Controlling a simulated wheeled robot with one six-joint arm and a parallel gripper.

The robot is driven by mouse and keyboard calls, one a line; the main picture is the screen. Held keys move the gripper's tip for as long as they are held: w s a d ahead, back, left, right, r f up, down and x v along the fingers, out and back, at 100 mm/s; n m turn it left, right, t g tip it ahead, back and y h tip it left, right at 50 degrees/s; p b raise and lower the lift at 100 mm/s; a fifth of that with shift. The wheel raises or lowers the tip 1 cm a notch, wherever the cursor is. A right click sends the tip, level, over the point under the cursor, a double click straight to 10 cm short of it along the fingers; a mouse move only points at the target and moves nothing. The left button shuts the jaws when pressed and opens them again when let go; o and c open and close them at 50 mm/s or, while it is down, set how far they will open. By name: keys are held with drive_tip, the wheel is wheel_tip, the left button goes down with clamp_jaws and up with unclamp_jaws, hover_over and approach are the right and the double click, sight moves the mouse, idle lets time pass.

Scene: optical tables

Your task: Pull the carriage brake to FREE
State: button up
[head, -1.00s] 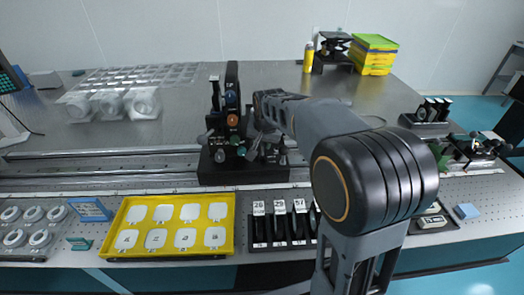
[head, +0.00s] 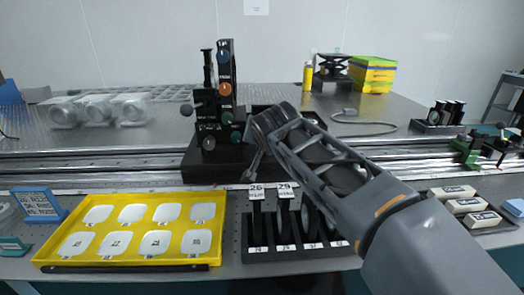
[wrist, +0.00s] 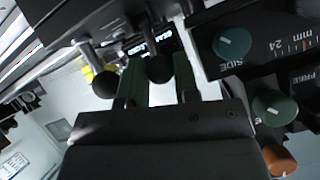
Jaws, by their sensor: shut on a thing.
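The black carriage (head: 203,168) sits on the rail in the head view, with a column of coloured knobs on it. My gripper (head: 255,160) is at the right side of the carriage. In the wrist view its two green fingers (wrist: 159,88) are closed around a lever with a black ball knob (wrist: 159,68), which I take to be the brake lever. A second black ball knob (wrist: 105,84) is just left of the fingers, outside them. A partly visible label reading like FREE (wrist: 303,79) is on the carriage at right. The lever's lower part is hidden.
A teal knob (wrist: 232,42) marked SIDE, a green knob (wrist: 274,107) and an orange knob (wrist: 279,158) stand right of the fingers. A yellow tray (head: 225,205) and a black rack (head: 290,252) of numbered pieces lie in front of the rail.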

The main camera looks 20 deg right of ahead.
drive_tip(key=shift+s+t+b, duration=0.1)
drive_tip(key=shift+t+b, duration=0.2)
drive_tip(key=shift+b, duration=0.2)
drive_tip(key=o, duration=0.6)
drive_tip(key=shift+o, duration=0.2)
